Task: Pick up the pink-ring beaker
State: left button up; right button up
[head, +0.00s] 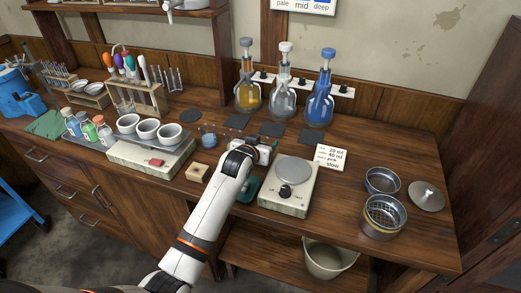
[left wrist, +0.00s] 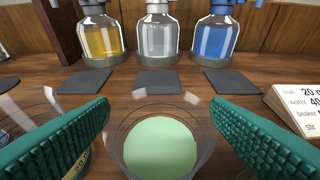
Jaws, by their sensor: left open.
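My left gripper (head: 263,153) is over the bench between the hot plate and a small glass vessel with blue contents (head: 208,136). In the left wrist view its green-padded fingers (left wrist: 160,108) are open, one on each side of a clear glass beaker (left wrist: 160,140). A pale green round surface shows inside this beaker; I cannot tell if it is liquid. No pink ring shows, so I cannot tell whether this is the pink-ring beaker. Another clear glass vessel (left wrist: 28,108) is partly hidden behind the left finger. My right gripper is not in view.
Yellow (head: 248,98), clear (head: 283,98) and blue (head: 319,103) flasks stand at the back behind dark square pads. The hot plate (head: 294,171) and a written card (head: 331,156) are to the right. White bowls (head: 145,131) sit to the left.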

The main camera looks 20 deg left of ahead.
pick_arm(q)
jog(key=shift+c, duration=0.2)
jog(key=c, duration=1.1)
jog(key=shift+r, duration=0.1)
notch_tip(320, 180, up, 15)
jog(key=p, duration=0.5)
jog(key=s, duration=0.7)
jog(key=s+f, duration=0.1)
jog(key=s, duration=0.7)
jog(key=s+d+f, duration=0.1)
jog(key=s, duration=0.6)
jog(key=shift+s+f, duration=0.15)
jog(key=shift+s, duration=0.1)
